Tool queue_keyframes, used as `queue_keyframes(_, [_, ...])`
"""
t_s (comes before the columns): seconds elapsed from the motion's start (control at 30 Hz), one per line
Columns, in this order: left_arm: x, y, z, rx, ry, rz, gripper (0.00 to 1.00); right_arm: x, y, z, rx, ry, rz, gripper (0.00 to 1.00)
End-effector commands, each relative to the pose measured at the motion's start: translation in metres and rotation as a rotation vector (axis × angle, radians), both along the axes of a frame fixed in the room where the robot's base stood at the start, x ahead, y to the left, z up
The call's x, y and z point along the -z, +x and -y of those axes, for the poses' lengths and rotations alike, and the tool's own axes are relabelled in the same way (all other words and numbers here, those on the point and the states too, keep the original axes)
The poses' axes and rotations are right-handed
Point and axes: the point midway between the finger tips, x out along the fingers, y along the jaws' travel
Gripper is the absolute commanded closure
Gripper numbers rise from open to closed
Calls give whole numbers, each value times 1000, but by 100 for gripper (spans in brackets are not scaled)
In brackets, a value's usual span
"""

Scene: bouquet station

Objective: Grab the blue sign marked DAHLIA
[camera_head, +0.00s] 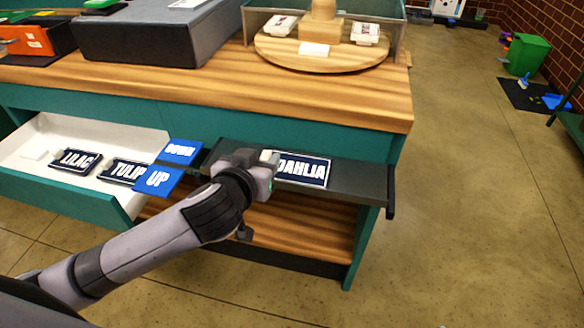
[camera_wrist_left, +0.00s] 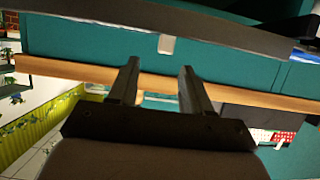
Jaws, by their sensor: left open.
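The DAHLIA sign (camera_head: 308,170) is a dark navy plate with white letters and a white border. It lies on a dark grey pull-out shelf (camera_head: 345,178). My left gripper (camera_head: 268,157) is at the sign's left end and covers part of it; whether it touches the sign is unclear. In the left wrist view, the two fingers (camera_wrist_left: 158,70) are apart with nothing gripped between them. A small pale tab (camera_wrist_left: 167,44) shows beyond the fingertips. The sign's lettering does not show in that view. My right gripper is not in view.
LILAC (camera_head: 76,160) and TULIP (camera_head: 124,172) signs lie in an open white-lined drawer (camera_head: 40,143) at left. Blue DOWN (camera_head: 180,151) and UP (camera_head: 157,181) plates sit beside the shelf. A grey box (camera_head: 140,35) and round wooden stand (camera_head: 320,58) are on the counter.

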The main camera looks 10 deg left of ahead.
Motion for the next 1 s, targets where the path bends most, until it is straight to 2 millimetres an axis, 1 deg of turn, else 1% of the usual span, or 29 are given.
queue_keyframes(0.03, [6,6,-3,-3,4,-1,51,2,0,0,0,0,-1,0])
queue_keyframes(0.13, [17,17,-6,-3,4,0,51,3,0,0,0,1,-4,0])
queue_keyframes(0.3, [21,32,-4,-1,0,0,51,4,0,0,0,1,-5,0])
queue_keyframes(0.6, [23,35,-3,1,0,-1,51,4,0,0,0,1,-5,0])
queue_keyframes(0.63, [23,35,-3,1,0,-1,54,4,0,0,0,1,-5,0])
queue_keyframes(0.67, [23,35,-3,1,0,-1,64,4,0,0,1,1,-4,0])
queue_keyframes(0.7, [23,35,-3,1,0,-1,77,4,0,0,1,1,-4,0])
queue_keyframes(0.77, [23,35,-3,1,0,-1,97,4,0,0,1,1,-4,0])
queue_keyframes(0.8, [23,35,-3,1,0,-1,100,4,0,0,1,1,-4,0])
queue_keyframes(1.0, [22,35,-3,1,0,1,100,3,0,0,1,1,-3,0])
